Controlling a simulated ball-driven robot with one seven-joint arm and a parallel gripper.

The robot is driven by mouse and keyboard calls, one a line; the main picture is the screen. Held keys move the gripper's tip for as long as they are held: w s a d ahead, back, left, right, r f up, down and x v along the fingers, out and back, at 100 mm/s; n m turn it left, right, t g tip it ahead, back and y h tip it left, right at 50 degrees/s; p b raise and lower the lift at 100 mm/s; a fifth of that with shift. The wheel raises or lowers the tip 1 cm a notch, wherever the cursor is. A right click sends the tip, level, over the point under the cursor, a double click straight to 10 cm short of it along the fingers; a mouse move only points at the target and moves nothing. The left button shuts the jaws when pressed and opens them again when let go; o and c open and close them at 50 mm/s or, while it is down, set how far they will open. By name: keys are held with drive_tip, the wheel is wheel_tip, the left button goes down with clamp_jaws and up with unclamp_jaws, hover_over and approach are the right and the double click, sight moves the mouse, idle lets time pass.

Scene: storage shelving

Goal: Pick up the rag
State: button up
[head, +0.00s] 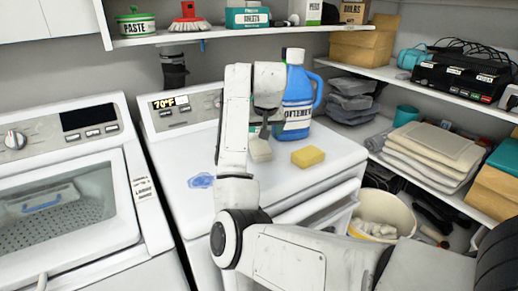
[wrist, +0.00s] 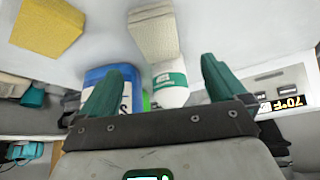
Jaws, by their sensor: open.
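A beige, woven-looking folded piece (head: 260,150), which I take for the rag, lies on the white washer top (head: 335,160). It also shows in the wrist view (wrist: 153,35), beyond and between my fingertips. My gripper (head: 264,134) points down just above or behind it in the head view. In the wrist view my gripper (wrist: 158,75) has its two green fingers spread, with nothing held between them. Whether a finger touches the rag, I cannot tell.
A yellow sponge (head: 307,156) lies to the right of the rag. A blue detergent bottle (head: 298,100) stands behind it, and a white bottle with a green label (wrist: 172,82) shows close by. A blue patch (head: 200,181) is at left. Shelves (head: 440,175) stand at right.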

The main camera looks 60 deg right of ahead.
sight(260, 147)
drive_tip(key=x, duration=0.3)
drive_tip(key=shift+d+f, duration=0.1)
drive_tip(key=shift+f, duration=0.05)
drive_tip(key=shift+s+a+x, duration=0.1)
drive_tip(key=shift+s+x, duration=0.05)
drive_tip(key=shift+x, duration=1.2)
drive_tip(key=shift+s+a+x, duration=0.1)
drive_tip(key=shift+x, duration=1.2)
drive_tip(key=shift+f, duration=0.2)
drive_tip(key=c, duration=1.2)
drive_tip(key=shift+r, duration=0.15)
